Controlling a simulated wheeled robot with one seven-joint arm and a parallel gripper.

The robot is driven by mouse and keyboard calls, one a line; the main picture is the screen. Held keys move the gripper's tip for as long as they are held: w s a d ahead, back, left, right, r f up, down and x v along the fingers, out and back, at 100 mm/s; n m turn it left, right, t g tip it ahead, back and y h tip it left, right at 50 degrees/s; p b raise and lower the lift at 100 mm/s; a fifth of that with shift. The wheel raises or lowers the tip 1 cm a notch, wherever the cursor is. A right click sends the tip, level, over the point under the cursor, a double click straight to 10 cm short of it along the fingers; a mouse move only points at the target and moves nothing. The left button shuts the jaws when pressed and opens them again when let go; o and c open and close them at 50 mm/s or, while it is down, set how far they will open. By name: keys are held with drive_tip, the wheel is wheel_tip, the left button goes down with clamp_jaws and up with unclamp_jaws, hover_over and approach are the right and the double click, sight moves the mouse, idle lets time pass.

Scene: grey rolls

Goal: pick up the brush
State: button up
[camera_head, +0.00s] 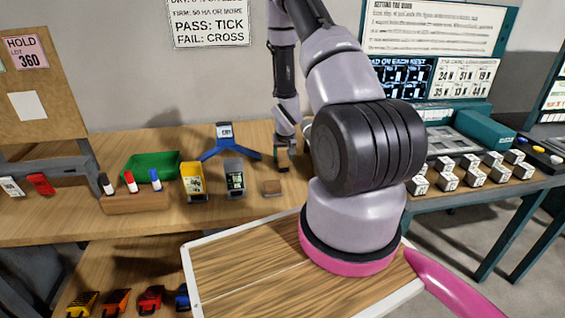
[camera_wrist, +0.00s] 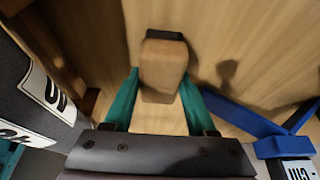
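The brush looks like a small tan wooden block with a dark underside. In the wrist view the block (camera_wrist: 163,68) lies ahead, between the tips of my gripper's two teal fingers (camera_wrist: 160,84).
A green tray (camera_head: 152,166) and a marker holder (camera_head: 136,203) are farther left. Bare bench lies right of the brush.

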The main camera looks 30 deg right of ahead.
sight(283, 156)
clamp_jaws()
wheel_tip(283, 156, up, 10)
idle(0.4)
